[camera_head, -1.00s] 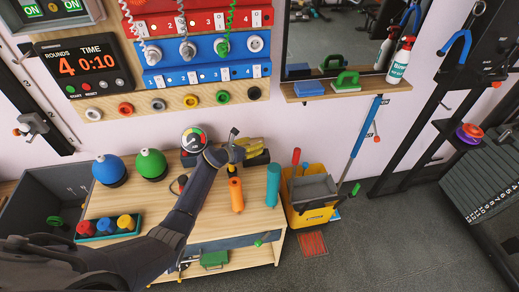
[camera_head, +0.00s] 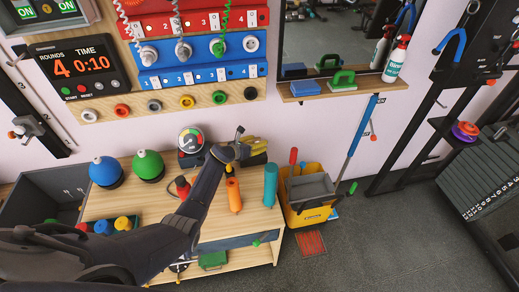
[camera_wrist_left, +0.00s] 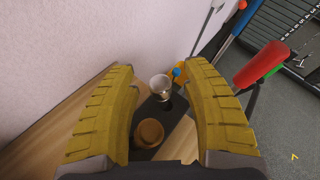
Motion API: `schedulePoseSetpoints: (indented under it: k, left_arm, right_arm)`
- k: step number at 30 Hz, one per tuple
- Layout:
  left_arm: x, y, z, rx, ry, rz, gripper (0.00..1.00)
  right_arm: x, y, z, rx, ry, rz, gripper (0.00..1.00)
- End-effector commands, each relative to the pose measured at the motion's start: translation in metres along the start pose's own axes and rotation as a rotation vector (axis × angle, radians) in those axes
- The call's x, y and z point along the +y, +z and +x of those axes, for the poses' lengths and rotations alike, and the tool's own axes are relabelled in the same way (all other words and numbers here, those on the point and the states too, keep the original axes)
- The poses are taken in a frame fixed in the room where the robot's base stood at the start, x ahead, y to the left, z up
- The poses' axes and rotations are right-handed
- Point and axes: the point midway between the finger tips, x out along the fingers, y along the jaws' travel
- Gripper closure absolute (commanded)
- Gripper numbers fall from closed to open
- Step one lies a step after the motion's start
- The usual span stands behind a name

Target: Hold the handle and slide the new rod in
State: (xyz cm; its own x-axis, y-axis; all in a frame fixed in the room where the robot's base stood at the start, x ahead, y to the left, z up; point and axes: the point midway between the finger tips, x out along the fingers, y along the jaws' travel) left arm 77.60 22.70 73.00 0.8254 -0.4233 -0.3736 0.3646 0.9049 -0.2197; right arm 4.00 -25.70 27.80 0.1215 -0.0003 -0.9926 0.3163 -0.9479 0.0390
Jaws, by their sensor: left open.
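My left gripper (camera_head: 250,150) has yellow padded fingers and reaches over the back of the wooden bench. It is open. In the left wrist view its fingers (camera_wrist_left: 165,100) stand apart on either side of a dark block (camera_wrist_left: 168,112). A brown-orange round knob (camera_wrist_left: 149,133) and a pale metal cup-like piece (camera_wrist_left: 160,86) sit on that block, between the fingers but farther down. I cannot tell which piece is the handle or the new rod. An orange cylinder (camera_head: 234,195) and a teal cylinder (camera_head: 270,185) stand upright on the bench. My right gripper is not in view.
A round gauge (camera_head: 191,140) stands left of my gripper, near blue (camera_head: 105,171) and green (camera_head: 149,165) balls. A yellow bucket (camera_head: 309,214) with a blue-handled mop (camera_head: 360,130) stands right of the bench. The wall panel (camera_head: 190,50) with coiled cords is above.

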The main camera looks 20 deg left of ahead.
Motion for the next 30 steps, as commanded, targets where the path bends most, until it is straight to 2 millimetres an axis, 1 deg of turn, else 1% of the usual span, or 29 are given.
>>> schedulePoseSetpoints:
  k: [2, 12, 15, 26, 30]
  left_arm:
    - [-0.0001, 0.0003, 0.0, 0.0, 0.0, 0.0, 0.51]
    - [-0.0001, 0.0003, -0.0001, 0.0, 0.0, 0.0, 0.9]
    - [-0.0001, 0.0003, -0.0001, 0.0, 0.0, 0.0, 1.0]
    - [-0.0003, 0.0013, 0.0001, -0.001, 0.0, 0.001, 1.0]
    - [-0.0054, 0.0081, 0.0011, -0.001, -0.006, 0.006, 1.0]
  right_arm:
    - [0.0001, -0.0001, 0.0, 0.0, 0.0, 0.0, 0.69]
    - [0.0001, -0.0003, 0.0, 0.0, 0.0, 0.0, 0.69]
    - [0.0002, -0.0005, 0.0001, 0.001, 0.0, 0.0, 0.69]
    - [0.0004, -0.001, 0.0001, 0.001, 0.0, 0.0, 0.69]
    - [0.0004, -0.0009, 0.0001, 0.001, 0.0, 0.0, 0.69]
